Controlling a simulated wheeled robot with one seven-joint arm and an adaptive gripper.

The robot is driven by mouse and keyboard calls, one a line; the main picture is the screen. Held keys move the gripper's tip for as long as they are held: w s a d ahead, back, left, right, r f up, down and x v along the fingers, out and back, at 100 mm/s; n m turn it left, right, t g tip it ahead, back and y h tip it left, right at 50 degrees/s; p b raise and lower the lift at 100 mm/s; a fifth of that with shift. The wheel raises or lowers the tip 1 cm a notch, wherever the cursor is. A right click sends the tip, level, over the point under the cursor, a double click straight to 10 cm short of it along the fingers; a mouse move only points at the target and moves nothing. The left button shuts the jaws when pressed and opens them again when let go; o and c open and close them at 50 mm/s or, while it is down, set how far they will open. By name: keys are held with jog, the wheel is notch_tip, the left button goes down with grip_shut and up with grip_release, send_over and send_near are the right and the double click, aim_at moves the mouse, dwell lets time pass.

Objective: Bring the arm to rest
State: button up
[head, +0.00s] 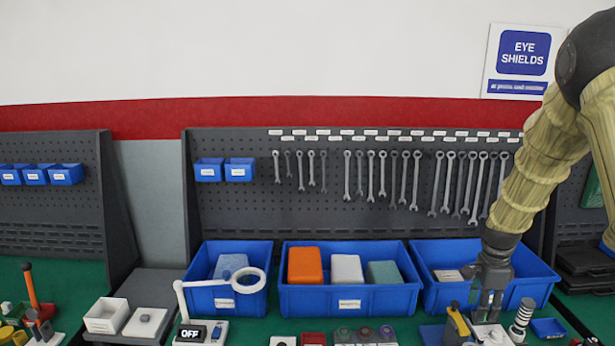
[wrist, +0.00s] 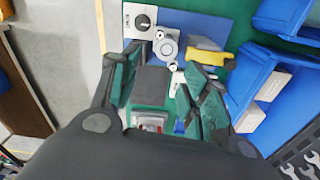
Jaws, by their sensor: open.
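My arm (head: 538,160), in a ribbed yellow sleeve, comes in from the top right of the head view. It bends down so that my gripper (head: 487,308) points at the bench in front of the right blue bin. In the wrist view my gripper (wrist: 163,72) has its two green-padded fingers spread apart, with nothing held between them. Below and between the fingers a round grey metal part (wrist: 166,46) and a dark grey block (wrist: 152,84) show on the bench. I cannot tell how far the fingertips are above these.
Blue bins stand behind: a left bin (head: 212,298), a middle bin (head: 350,300) and a right bin (head: 535,283). A magnifier ring (head: 262,280) stands at the left. Wrenches (head: 382,175) hang on the pegboard. A coil spring part (head: 521,318) is just right of my gripper.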

jog(key=s+a+f+n, duration=0.3)
jog(key=s+a+f, duration=0.1)
jog(key=f, duration=0.4)
jog(key=s+a+f+n, duration=0.3)
jog(key=s+f, duration=0.2)
jog(key=f, duration=0.4)
jog(key=s+a+f+n, duration=0.4)
jog(key=s+a+f, duration=0.15)
jog(key=s, duration=0.35)
jog(key=s+a+f+n, duration=0.4)
jog(key=s+f, duration=0.3)
jog(key=s, duration=0.2)
jog(key=s+a+f+n, duration=0.1)
jog(key=s+a+n, duration=0.2)
jog(key=s, duration=0.4)
jog(key=s+a+f+n, duration=0.2)
jog(key=s+a, duration=0.1)
jog(key=s, duration=0.4)
notch_tip(320, 180, down, 11)
jog(key=b, duration=1.1)
jog(key=shift+s+a+r, duration=0.15)
jog(key=shift+s+a, duration=0.05)
jog(key=shift+s, duration=0.15)
